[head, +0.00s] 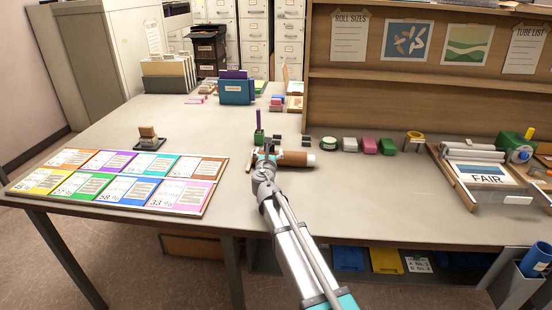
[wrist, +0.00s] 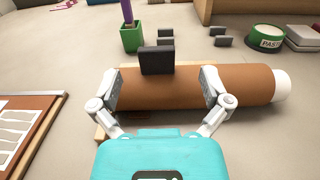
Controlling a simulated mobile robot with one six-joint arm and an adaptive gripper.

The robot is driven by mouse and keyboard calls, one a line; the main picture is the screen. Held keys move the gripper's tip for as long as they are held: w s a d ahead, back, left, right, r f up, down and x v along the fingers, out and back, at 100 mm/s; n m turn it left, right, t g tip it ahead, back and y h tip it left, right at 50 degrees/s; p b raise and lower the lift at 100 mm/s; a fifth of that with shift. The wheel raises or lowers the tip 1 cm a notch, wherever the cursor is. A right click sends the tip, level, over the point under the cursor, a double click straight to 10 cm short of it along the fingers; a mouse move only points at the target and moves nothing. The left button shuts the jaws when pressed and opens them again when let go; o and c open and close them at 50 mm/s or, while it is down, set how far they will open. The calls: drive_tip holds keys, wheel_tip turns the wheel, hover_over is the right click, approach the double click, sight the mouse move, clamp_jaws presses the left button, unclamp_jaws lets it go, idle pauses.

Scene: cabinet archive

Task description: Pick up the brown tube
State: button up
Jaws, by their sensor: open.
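The brown tube (wrist: 170,90) lies on its side on the table, with a white end at the right in the wrist view. In the head view the tube (head: 296,158) lies just beyond my gripper (head: 268,158), which covers its left part. In the wrist view my gripper (wrist: 163,92) is open, with one finger over the tube's left part and the other towards its right. I cannot tell whether the fingers touch it. A dark upright block (wrist: 157,60) shows at the tube's far side, between the fingers.
A green cup with a purple stick (wrist: 131,36) stands behind the tube. Small dark blocks and a green paste tin (wrist: 266,37) stand farther back. A board of coloured cards (head: 120,179) lies to the left. A printing press (head: 490,170) stands at the right.

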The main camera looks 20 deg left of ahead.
drive_tip(key=shift+a+x, duration=0.2)
drive_tip(key=shift+x, duration=2.15)
drive_tip(key=shift+s, duration=0.1)
clamp_jaws()
